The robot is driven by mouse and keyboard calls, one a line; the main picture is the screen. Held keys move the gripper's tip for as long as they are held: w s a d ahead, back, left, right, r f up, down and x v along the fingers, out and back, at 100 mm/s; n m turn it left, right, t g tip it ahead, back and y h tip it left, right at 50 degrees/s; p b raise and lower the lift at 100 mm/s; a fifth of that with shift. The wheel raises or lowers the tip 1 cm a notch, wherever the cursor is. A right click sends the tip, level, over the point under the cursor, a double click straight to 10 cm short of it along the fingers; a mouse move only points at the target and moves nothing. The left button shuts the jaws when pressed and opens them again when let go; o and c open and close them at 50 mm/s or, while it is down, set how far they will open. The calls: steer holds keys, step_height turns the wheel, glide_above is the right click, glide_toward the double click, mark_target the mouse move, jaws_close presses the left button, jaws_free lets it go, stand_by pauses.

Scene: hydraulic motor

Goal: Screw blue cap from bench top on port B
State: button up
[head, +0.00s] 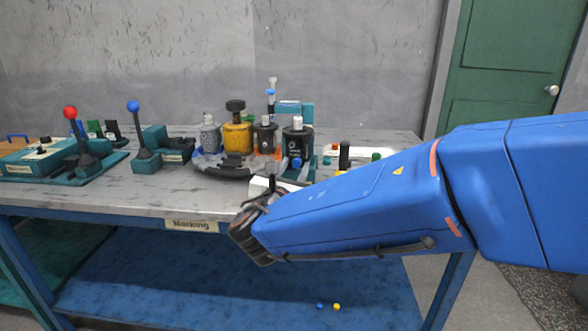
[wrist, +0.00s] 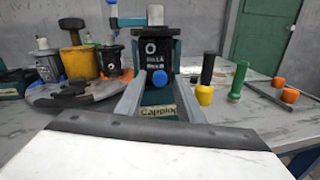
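The black motor block (head: 297,143) stands on the bench in a teal stand; in the wrist view its face (wrist: 155,52) carries white port lettering, including what reads as Port B. A round blue cap (wrist: 160,78) shows at the lower front of this block, below the lettering; it also shows in the head view (head: 296,162). My gripper (wrist: 161,84) points at the block, its two grey fingers apart on either side of the cap, with gaps visible to both. Whether the cap is seated or threaded cannot be told. In the head view my forearm hides part of the bench front.
A turntable (head: 222,168) bears yellow and grey units left of the block. Lever stands (head: 150,150) are further left. Small blue and yellow caps (head: 336,307) lie on the lower shelf.

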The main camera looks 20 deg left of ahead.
jaws_close()
steer(key=shift+c, duration=0.2)
jaws_free()
